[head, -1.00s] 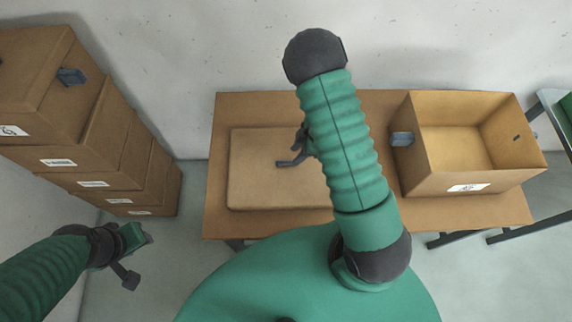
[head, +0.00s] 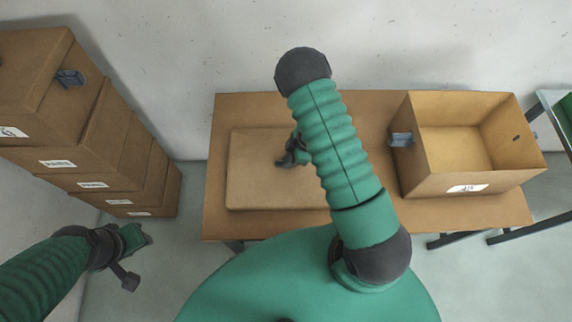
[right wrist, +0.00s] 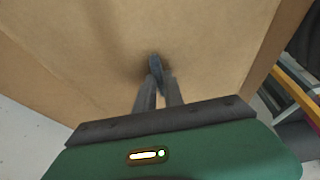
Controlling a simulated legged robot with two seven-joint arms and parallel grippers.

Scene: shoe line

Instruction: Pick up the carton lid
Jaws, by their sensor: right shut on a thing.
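The carton lid (head: 255,185) is a flat brown cardboard piece lying on the left part of the brown table. My right gripper (head: 283,162) is over the middle of the lid, with my arm hiding the lid's right part. In the right wrist view its fingers (right wrist: 158,85) are closed together on a small blue-grey tab (right wrist: 155,65) on the lid's brown face (right wrist: 95,50). The lid looks flat on the table. My left gripper (head: 134,262) hangs at the lower left, away from the lid; its finger gap is unclear.
An open, empty carton (head: 440,183) with a blue-grey tab (head: 401,139) stands on the table's (head: 225,110) right part. Several cartons (head: 85,170) are stacked at the left. A wall is behind. Another table (head: 555,110) is at the far right.

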